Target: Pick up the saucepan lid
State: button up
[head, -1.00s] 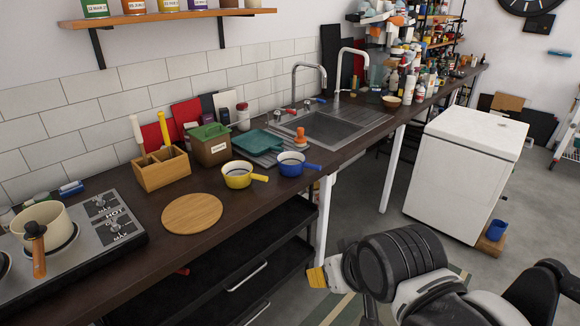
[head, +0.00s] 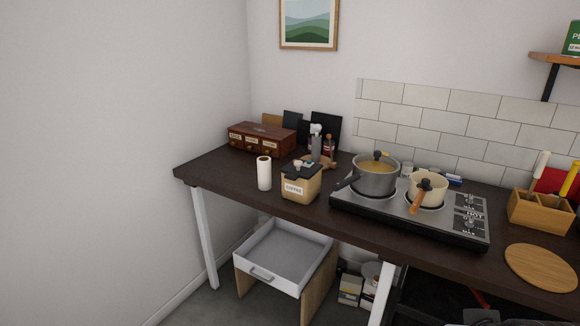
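The saucepan lid (head: 366,167) appears to be a see-through lid with a dark knob, resting on a grey saucepan (head: 374,183). Something yellowish shows through or inside it. The saucepan stands on the back left of the hob, its dark handle pointing left and toward me. My gripper is not in the current view, so I cannot see whether it is open or shut.
A cream pan (head: 427,190) with a wooden handle stands right of the saucepan on the hob (head: 400,215). An open drawer (head: 283,256) is below the dark counter (head: 215,170). A round board (head: 540,267) lies right.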

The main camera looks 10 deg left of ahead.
aim_at(376, 163)
jog(key=u, duration=0.1)
jog(key=i+j+z, duration=0.15)
jog(key=i+j, duration=0.55)
jog(key=i+j+z, duration=0.1)
jog(key=i+j, duration=0.55)
jog(key=j, duration=0.2)
